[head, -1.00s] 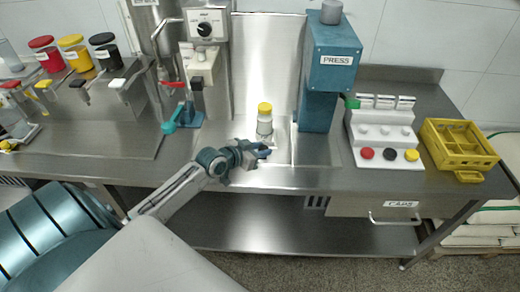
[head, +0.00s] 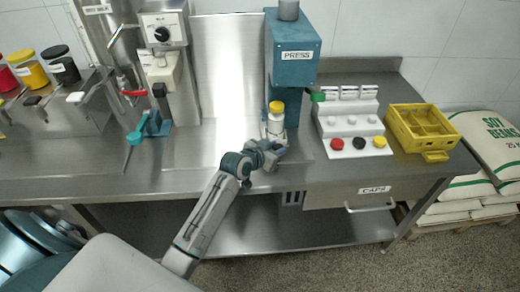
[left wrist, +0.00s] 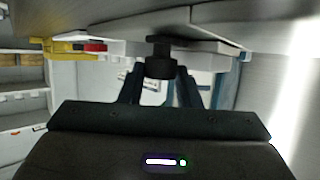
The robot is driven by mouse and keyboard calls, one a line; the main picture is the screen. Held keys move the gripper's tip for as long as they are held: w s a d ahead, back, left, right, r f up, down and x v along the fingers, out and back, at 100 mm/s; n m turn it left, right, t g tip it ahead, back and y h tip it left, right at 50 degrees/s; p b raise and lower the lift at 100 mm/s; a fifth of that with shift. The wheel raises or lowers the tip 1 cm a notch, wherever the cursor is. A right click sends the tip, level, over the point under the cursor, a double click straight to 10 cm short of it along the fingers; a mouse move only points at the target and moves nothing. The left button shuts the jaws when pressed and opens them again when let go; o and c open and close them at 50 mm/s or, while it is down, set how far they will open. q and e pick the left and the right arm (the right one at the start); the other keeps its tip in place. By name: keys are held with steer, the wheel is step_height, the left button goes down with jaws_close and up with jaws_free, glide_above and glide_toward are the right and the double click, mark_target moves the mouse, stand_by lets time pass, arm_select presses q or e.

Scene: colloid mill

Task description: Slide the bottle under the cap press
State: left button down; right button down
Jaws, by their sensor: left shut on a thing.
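The bottle (head: 274,127), pale with a yellow cap (head: 276,107), stands upright on the steel counter. It is in front of the lower left part of the blue cap press (head: 291,65); the cap shows just below the press head, and I cannot tell whether it is centred under it. My left gripper (head: 277,152) is low at the near side of the bottle and shut on it, partly hiding its base. In the left wrist view the two fingers (left wrist: 158,92) reach toward a dark round form between them, too dark to identify. My right gripper is not in view.
The counter (head: 190,175) before the filling machine is clear.

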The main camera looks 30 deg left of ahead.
arm_select(q)
steer(key=shift+w+d, duration=0.5)
steer(key=shift+d, duration=0.35)
steer(key=shift+w+d, duration=0.5)
steer(key=shift+d, duration=0.3)
steer(key=c, duration=1.5)
jaws_free()
steer(key=shift+o, duration=0.8)
steer(key=shift+d, duration=0.1)
steer(key=shift+w+d, duration=0.15)
steer(key=shift+s+a+r, duration=0.15)
steer(key=shift+s+a, duration=0.1)
steer(key=shift+s, duration=0.3)
steer(key=b+v, duration=0.2)
steer(key=v, duration=0.8)
